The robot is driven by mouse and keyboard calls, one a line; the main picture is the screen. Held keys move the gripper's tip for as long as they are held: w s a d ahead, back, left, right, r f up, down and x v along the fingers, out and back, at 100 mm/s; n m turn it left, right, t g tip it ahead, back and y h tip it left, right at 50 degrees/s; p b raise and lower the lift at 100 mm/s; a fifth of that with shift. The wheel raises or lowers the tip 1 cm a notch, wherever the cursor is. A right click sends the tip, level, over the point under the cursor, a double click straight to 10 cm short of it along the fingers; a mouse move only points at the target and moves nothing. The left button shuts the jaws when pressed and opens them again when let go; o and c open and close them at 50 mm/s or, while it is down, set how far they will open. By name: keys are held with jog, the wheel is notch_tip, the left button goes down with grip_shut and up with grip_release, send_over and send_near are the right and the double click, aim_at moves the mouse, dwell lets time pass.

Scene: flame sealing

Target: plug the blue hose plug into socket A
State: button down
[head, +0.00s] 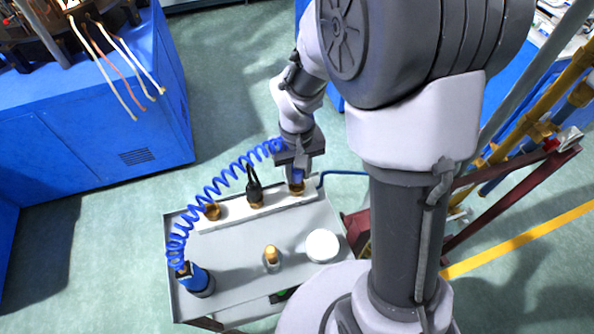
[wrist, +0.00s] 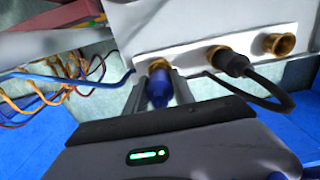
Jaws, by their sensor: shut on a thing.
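My gripper (head: 297,163) is shut on the blue hose plug (head: 298,177) at the right end of the white socket strip (head: 232,215). In the wrist view the blue plug (wrist: 158,88) sits between my two fingers (wrist: 157,97). Its front end meets a brass socket (wrist: 157,66); how deep it is in cannot be told. A black plug (head: 254,190) with a cable is in the middle socket. The third brass socket (head: 212,211) is empty and also shows in the wrist view (wrist: 279,44). No socket letters are readable.
A blue coiled hose (head: 205,197) arches over the strip from a blue cylinder (head: 198,281) on the grey tray table (head: 235,268). A small brass-topped piece (head: 272,256) and a white round item (head: 322,245) stand on the table. A blue cabinet (head: 110,125) is at left.

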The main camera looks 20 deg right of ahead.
jog(key=shift+f+b, duration=1.05)
jog(key=shift+f, duration=0.25)
dwell(0.4)
jog(key=c, duration=1)
grip_release()
jog(key=shift+o, duration=0.2)
notch_tip(320, 180, up, 9)
jog(key=p, duration=0.7)
jog(key=shift+r+p, duration=0.1)
jog(key=shift+p, duration=0.2)
jog(key=shift+s, duration=0.1)
